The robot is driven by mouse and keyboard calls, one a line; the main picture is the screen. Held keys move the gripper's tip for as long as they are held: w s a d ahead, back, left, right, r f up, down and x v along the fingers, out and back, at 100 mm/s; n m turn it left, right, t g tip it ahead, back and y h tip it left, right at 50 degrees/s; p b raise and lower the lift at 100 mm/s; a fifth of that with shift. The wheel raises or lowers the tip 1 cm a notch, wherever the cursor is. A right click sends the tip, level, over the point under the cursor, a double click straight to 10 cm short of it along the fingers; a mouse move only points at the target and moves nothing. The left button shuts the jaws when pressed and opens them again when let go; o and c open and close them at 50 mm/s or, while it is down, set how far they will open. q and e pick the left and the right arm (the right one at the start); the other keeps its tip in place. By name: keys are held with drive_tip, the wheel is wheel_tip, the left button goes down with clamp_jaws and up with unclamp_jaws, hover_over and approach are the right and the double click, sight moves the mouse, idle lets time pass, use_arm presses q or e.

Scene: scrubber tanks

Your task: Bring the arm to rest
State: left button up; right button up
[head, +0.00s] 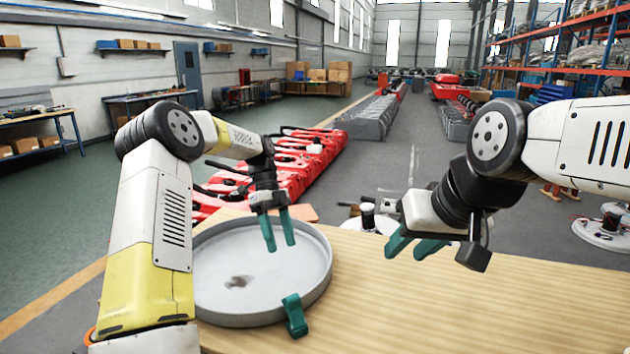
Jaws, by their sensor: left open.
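My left arm comes in from the left and bends over a round, shallow grey tank (318,285) on the wooden table. My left gripper (280,246) points down above the tank's far right part, its two teal fingers apart with nothing between them. My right gripper (408,254) hangs over the table's far edge, right of the tank. Its teal fingers show a gap and hold nothing that I can see. A teal clip-like piece (295,316) sits on the tank's near right rim. A dark patch (238,282) shows on the tank floor.
The wooden table (450,315) is bare to the right of the tank. Beyond it, a row of red machines (310,160) stands on the floor. A round white base (368,222) stands behind the table. Shelving (555,50) lines the far right.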

use_arm(q)
drive_tip(key=s+a+r+n+t+y, duration=0.2)
drive_tip(key=s+r+n+t, duration=0.4)
drive_tip(key=s+r+n, duration=0.6)
drive_tip(key=s+a+r+n+t+h, duration=0.1)
drive_tip(key=s+a+r+n+t, duration=0.1)
drive_tip(key=s+n+t, duration=0.4)
drive_tip(key=s+r+n, duration=0.1)
drive_tip(key=s+n, duration=0.4)
drive_tip(key=s, duration=0.2)
drive_tip(key=shift+s+a+r+n, duration=0.15)
drive_tip(key=shift+s+n, duration=0.15)
drive_tip(key=shift+a, duration=0.1)
